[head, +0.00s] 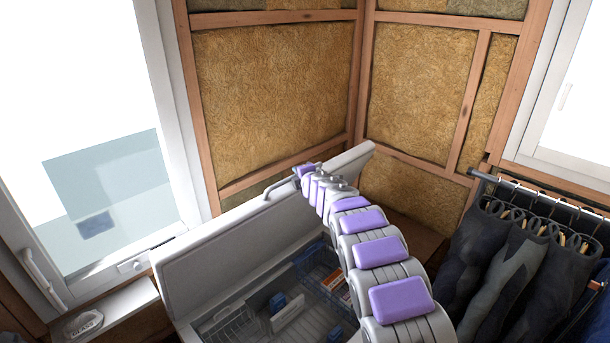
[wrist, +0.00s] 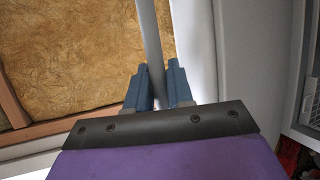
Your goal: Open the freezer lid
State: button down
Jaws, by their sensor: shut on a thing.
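The chest freezer (head: 178,322) stands in the corner with its light grey lid (head: 215,255) raised, and the inside shows. A bar handle (head: 268,190) runs along the lid's upper edge. My arm reaches over the freezer, and my gripper (head: 300,172) is at the lid's top edge by the handle. In the wrist view the two blue fingers of my gripper (wrist: 160,88) are closed around the grey handle bar (wrist: 150,40). The lid (wrist: 220,60) fills the middle right of that view. The far end of the handle is partly hidden by my gripper.
Wire baskets (head: 228,325) and several packages are inside the freezer. A rack of dark trousers (head: 500,260) stands at the right. A window (head: 100,150) is at the left, and walls with exposed insulation (head: 275,90) are behind the lid.

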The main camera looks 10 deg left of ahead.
jog(key=shift+w+r+y, duration=0.1)
jog(key=shift+r+y, duration=0.2)
jog(key=shift+r, duration=0.5)
jog(key=shift+w+a+r, duration=0.1)
jog(key=shift+a+r, duration=0.1)
jog(key=shift+a, duration=0.1)
jog(key=c, duration=1.4)
grip_release()
jog(key=shift+w+a, duration=0.1)
jog(key=shift+o, duration=0.3)
jog(key=shift+w+a+f, duration=0.1)
jog(key=shift+a+f, duration=0.1)
jog(key=shift+a, duration=0.05)
jog(key=shift+d+f, duration=0.1)
jog(key=shift+f, duration=0.05)
